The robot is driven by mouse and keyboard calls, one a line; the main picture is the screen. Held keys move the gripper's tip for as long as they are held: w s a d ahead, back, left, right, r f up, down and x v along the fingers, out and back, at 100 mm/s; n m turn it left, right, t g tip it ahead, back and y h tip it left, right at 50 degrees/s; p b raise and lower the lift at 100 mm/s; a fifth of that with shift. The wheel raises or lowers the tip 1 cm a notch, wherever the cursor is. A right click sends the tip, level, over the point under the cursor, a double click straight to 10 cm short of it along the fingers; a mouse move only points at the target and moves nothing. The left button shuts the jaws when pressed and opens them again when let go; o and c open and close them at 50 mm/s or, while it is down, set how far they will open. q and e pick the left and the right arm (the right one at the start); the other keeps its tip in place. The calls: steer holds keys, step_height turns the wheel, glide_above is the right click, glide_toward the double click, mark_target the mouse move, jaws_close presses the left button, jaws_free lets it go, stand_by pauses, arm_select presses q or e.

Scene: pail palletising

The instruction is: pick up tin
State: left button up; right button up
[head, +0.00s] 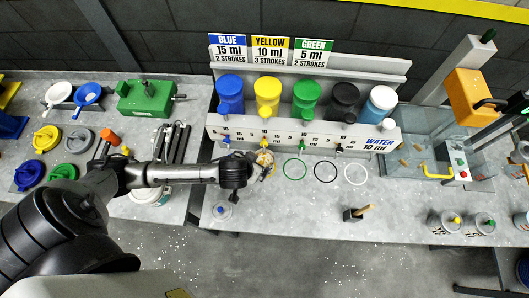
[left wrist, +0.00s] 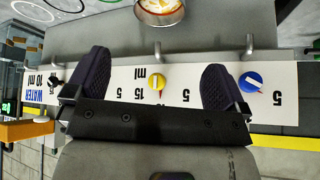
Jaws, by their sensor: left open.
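The tin (head: 264,157), a small open metal can with pale, orange-tinged contents, stands just in front of the dispenser panel, below the yellow container. In the left wrist view the tin (left wrist: 160,12) is at the top edge, partly cut off, beyond the fingertips and roughly centred between them. My left gripper (left wrist: 158,62) is open with nothing between its dark ribbed fingers. In the head view my left gripper (head: 250,165) reaches in from the left, close beside the tin, its fingers hard to make out. My right gripper is not in view.
The dispenser panel (head: 222,125) with coloured containers stands directly behind the tin. Green (head: 295,169), black and white rings lie to the right.

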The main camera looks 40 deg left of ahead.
arm_select(q)
steer(key=shift+n, duration=0.6)
steer(key=x, duration=1.3)
steer(key=shift+w+f+b, duration=0.2)
steer(key=shift+f+b, duration=0.15)
steer(key=shift+b, duration=0.05)
steer(key=c, duration=1.4)
steer(key=shift+r, duration=0.1)
steer(key=shift+c, duration=1.1)
steer(key=shift+r, duration=0.1)
